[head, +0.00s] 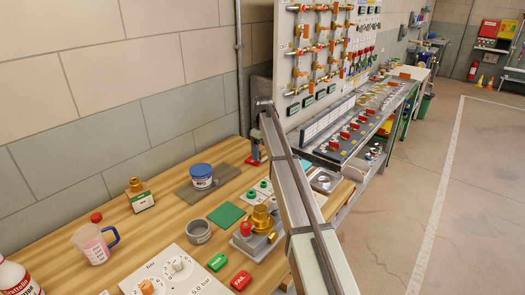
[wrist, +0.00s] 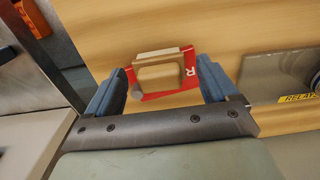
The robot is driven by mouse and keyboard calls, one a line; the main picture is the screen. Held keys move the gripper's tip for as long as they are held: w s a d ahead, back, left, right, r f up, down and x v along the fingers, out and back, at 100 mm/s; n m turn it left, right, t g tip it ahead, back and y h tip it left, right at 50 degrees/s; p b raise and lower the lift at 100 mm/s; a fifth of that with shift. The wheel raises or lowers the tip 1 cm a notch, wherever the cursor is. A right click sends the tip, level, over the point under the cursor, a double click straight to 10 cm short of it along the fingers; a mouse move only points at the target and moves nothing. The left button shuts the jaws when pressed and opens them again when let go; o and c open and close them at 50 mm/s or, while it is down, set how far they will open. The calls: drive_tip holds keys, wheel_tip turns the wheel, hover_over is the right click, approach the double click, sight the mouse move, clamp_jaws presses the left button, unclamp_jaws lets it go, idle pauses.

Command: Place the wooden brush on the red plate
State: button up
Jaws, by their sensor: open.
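In the wrist view a small tan and grey-brown block (wrist: 158,55), which looks like the wooden brush, sits within the outline of a red plate (wrist: 188,84) marked with a white R. Whether it rests flat on the plate is hard to tell from above. My gripper (wrist: 160,69) is open, its two blue-grey fingers on either side of the block with a gap at each side. In the head view a bit of red (head: 254,161) shows low beside my arm, near the wall. My arm hides most of that spot, and I cannot make out the brush there.
A grey metal tray (wrist: 285,72) with a yellow label lies to the right in the wrist view. In the head view the wooden bench (head: 135,245) holds a blue-lidded tub (head: 201,177), a measuring jug (head: 93,244) and a brass fitting (head: 262,218). A valve panel stands behind.

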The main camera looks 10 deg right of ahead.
sight(263, 149)
drive_tip(key=shift+r, duration=0.1)
wheel_tip(263, 149, up, 12)
idle(0.7)
